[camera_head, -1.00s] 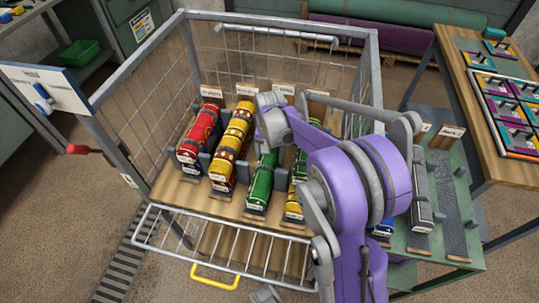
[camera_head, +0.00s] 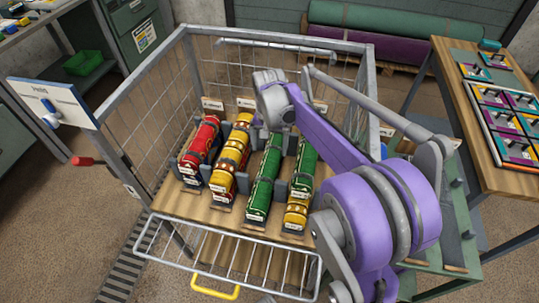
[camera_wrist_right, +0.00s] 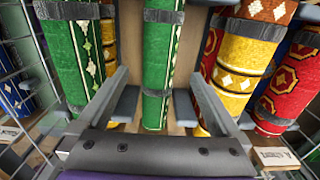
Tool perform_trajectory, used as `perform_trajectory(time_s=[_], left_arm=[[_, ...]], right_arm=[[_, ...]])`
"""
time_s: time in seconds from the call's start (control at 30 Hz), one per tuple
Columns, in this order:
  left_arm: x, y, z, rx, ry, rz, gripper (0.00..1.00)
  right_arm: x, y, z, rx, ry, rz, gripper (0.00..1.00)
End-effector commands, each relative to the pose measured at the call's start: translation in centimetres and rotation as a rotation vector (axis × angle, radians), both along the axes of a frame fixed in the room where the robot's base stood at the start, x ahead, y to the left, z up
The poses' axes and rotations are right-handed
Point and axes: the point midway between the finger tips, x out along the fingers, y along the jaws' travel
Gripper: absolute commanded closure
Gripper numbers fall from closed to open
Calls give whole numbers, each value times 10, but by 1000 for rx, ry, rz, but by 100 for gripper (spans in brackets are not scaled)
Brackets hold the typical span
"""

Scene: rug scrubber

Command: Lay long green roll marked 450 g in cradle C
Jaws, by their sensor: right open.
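A long green roll (camera_head: 264,182) lies third from the left on the wooden deck (camera_head: 200,205) of the wire cart, in line with the red and yellow rolls. A white tag on its near end is too small to read. The same green roll shows in the right wrist view (camera_wrist_right: 160,50), between grey holders. My right gripper (camera_wrist_right: 160,78) is open, its fingers on either side of this roll and apart from it. In the head view my purple right arm reaches over the cart and the gripper itself is hard to make out. My left gripper is out of view.
A red roll (camera_head: 201,145), a yellow roll (camera_head: 232,160) and a green-and-yellow roll (camera_head: 301,185) lie alongside. Mesh walls and a lowered wire gate (camera_head: 235,265) with a yellow handle bound the cart. A wooden table (camera_head: 450,100) stands at the right.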

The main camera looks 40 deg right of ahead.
Motion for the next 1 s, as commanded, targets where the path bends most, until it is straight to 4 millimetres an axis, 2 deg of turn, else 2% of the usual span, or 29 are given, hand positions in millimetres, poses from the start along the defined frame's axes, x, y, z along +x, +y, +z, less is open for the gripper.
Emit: perform_trajectory(time_s=[0.03, 0.2, 0.37, 0.53, 0.7, 0.9, 1.0], left_arm=[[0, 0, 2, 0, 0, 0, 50], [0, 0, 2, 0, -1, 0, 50], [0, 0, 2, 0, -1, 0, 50], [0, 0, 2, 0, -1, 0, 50], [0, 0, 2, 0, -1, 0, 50], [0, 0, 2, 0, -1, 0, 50], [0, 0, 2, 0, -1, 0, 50]], right_arm=[[0, 0, 7, 0, 0, 0, 0], [-2, 4, 18, -2, -5, 13, 0], [-20, 32, 22, -20, -49, 115, 0], [-57, 76, 21, -53, -129, 299, 0], [-98, 114, 11, -93, -212, 488, 0], [-148, 148, -11, -141, -310, 699, 0], [-167, 160, -23, -163, -350, 782, 0]])
